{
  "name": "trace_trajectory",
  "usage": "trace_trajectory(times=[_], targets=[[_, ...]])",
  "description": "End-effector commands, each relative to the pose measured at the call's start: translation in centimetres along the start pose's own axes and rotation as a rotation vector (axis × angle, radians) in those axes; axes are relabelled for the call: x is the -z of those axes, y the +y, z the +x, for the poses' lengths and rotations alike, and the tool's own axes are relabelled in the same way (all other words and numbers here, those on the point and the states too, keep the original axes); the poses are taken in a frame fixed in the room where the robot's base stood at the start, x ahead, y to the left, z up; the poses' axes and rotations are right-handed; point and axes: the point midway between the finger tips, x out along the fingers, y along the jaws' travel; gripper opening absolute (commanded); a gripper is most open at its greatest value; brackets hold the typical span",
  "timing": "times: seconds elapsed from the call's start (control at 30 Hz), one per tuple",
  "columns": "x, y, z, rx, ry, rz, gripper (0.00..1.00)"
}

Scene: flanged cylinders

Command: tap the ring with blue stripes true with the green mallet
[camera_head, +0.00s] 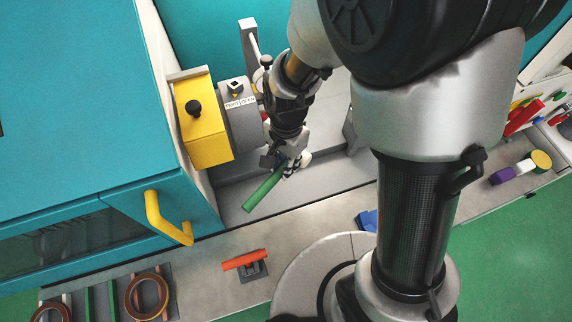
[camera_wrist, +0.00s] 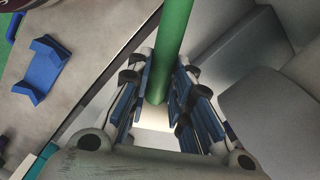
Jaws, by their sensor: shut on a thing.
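My gripper (camera_head: 284,162) is shut on a green bar (camera_head: 263,190), which I take to be part of the green mallet. In the head view the bar sticks out toward the lower left. In the wrist view the green bar (camera_wrist: 174,42) runs up from between the blue-padded fingers (camera_wrist: 168,108). I cannot make out a mallet head. My gripper is right of and below a grey chuck (camera_head: 240,125) on a yellow block (camera_head: 206,130). A bit of red (camera_head: 266,118) shows at the chuck's face, partly behind my wrist. I see no ring with blue stripes.
A teal machine (camera_head: 75,100) with a yellow handle (camera_head: 165,220) fills the left. An orange bar (camera_head: 244,260) rests on a dark stand on the grey ledge. Brown rings (camera_head: 134,297) lie lower left. A blue cradle (camera_wrist: 43,72) is empty. A purple, white and yellow piece (camera_head: 503,175) lies right.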

Motion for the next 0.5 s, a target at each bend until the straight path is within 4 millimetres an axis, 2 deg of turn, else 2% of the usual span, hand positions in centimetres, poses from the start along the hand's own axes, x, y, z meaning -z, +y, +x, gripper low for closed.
trace_trajectory(times=[0.5], targets=[[2.6, -4.3, -0.2, 0.002, 0.001, -0.003, 0.0]])
